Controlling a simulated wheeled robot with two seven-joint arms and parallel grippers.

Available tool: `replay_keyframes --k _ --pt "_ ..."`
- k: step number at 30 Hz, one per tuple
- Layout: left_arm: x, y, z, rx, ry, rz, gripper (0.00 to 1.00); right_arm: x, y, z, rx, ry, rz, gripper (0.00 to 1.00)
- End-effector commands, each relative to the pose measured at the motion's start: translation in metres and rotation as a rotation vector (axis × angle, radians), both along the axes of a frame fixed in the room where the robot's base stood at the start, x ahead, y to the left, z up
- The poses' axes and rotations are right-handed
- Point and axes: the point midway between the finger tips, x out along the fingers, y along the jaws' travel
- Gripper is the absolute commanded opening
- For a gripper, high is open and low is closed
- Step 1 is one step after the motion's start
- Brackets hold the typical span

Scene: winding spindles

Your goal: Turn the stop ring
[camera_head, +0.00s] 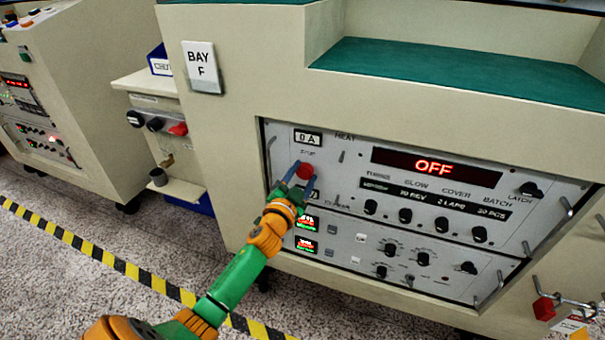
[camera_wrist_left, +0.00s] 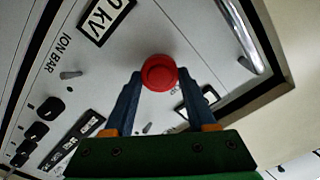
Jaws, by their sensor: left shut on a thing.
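The red stop ring (camera_head: 305,171) is a round red knob on the grey front panel, below a label that looks like STOP. In the left wrist view the stop ring (camera_wrist_left: 158,72) shows face-on between the two blue fingertips. My left gripper (camera_head: 303,179) reaches up to it from below, its fingers on either side of the knob. The left gripper (camera_wrist_left: 158,78) is shut on the stop ring. The fingertips cover the sides of the ring. My right gripper is not in view.
The panel display (camera_head: 433,166) reads OFF. Several black knobs and small toggle levers sit right of and below the ring. A metal handle (camera_head: 269,163) stands out at the panel's left edge. A BAY F sign (camera_head: 202,66) is at upper left. Striped floor tape (camera_head: 126,268) runs in front.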

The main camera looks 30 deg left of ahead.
Motion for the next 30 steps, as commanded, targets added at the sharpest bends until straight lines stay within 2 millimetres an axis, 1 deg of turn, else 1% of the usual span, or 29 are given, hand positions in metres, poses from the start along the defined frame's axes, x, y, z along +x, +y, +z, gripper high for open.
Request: replay_keyframes --k 6,15,21,30 --pt "0.0001 -0.0005 -0.0005 0.190 0.047 0.000 0.01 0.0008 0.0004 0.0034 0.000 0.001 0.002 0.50" --pt "0.0002 -0.0008 -0.0013 0.404 0.098 0.001 0.01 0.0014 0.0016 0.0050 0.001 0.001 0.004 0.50" --pt "0.0002 -0.0010 -0.0018 0.496 0.120 0.001 0.01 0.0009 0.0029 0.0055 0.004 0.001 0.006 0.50" --pt "0.0003 -0.0011 -0.0021 0.555 0.134 0.001 0.01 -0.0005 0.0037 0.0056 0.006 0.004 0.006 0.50"
